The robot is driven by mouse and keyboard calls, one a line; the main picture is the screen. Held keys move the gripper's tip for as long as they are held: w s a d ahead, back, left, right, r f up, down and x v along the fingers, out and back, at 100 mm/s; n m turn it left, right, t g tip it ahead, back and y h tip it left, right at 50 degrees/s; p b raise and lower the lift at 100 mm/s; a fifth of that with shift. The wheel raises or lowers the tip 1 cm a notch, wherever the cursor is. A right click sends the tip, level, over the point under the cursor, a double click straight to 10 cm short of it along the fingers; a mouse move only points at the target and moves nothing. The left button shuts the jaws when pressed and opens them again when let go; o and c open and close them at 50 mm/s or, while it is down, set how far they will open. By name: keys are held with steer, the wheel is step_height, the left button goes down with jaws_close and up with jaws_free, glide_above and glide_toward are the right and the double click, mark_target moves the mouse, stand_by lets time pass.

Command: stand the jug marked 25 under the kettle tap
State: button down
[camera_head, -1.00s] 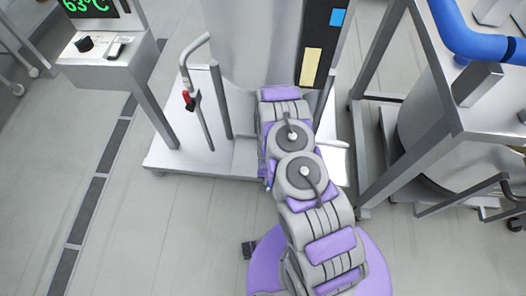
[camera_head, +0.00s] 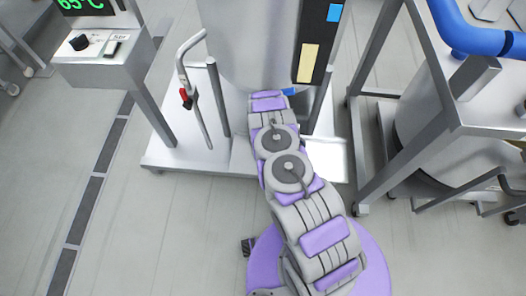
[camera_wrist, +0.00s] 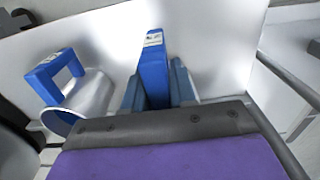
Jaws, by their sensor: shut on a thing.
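My gripper (camera_wrist: 156,90) is shut on the blue handle of a jug (camera_wrist: 155,60) in the wrist view. A small white label sits on top of this handle; its marking is too small to read. The held jug's body is hidden. A second jug (camera_wrist: 92,95), pale with a blue handle and blue rim, lies tilted in view to the left; its label is also unreadable. In the head view my arm reaches to the foot of the steel kettle (camera_head: 250,40), where a bit of blue (camera_head: 290,91) shows. A bent pipe with a red lever (camera_head: 186,98) stands at left; I cannot tell whether it is the tap.
A white platform (camera_head: 195,150) with upright posts lies under the kettle. A control stand (camera_head: 95,45) with a green temperature display is at left. A steel frame table (camera_head: 480,100) with a blue pipe stands close at right. The floor at lower left is clear.

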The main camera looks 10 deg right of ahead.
steer(key=shift+w+d+f, duration=0.1)
steer(key=shift+w+d, duration=0.05)
steer(key=shift+w, duration=1.4)
steer(key=f, duration=0.1)
steer(key=f+b, duration=0.1)
steer(key=f, duration=0.1)
steer(key=shift+s+b, duration=0.2)
steer(key=shift+b, duration=0.1)
steer(key=shift+w+f, duration=0.1)
steer(key=shift+f, duration=0.15)
steer(key=shift+f, duration=0.1)
steer(key=c, duration=0.9)
jaws_free()
step_height(320, 180, up, 12)
steer(key=p, duration=0.3)
